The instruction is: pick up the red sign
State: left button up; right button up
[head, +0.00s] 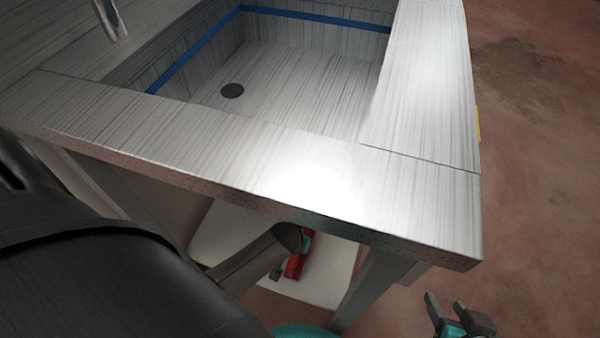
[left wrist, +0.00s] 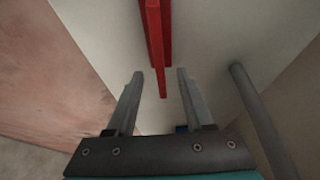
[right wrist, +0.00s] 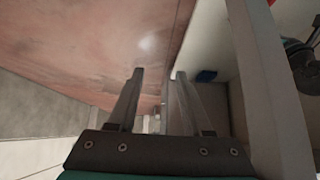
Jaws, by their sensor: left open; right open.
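The red sign (head: 293,266) is under the sink table in the head view, over a white surface and partly hidden by a dark grey part. In the left wrist view the red sign (left wrist: 157,38) is edge-on, a narrow red strip coming down from the top. My left gripper (left wrist: 160,73) is open. The strip's lower end shows between its fingers, and I see no finger closed on it.
The metal sink table (head: 425,195) overhangs the sign. Its front right leg (head: 372,285) stands between the sign and my right gripper. A grey post (left wrist: 262,120) runs close to the right of my left gripper. Reddish floor (head: 540,200) is open at right.

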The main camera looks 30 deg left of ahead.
pick_arm(q)
jog(key=shift+w+f+b, duration=0.25)
jog(key=shift+f+b, duration=0.3)
jog(key=shift+f, duration=0.05)
jog(key=shift+w+a+f+b, duration=0.1)
jog(key=shift+w+f+b, duration=0.15)
jog(key=shift+f+b, duration=0.4)
jog(key=shift+w+f+b, duration=0.25)
jog(key=shift+f+b, duration=0.25)
jog(key=shift+b, duration=0.1)
jog(key=shift+w+a+f+b, duration=0.1)
jog(key=shift+w+f+b, duration=0.05)
jog(key=shift+f+b, duration=0.25)
pick_arm(e)
jog(key=w+a+r+t+y, duration=0.1)
jog(key=a+r+t+y, duration=0.2)
jog(key=a+t, duration=0.4)
jog(key=shift+w+a+m+t+y, duration=0.2)
jog(key=shift+w+m+t+y, duration=0.15)
jog(key=shift+t+y, duration=0.15)
pick_arm(q)
grip_shut()
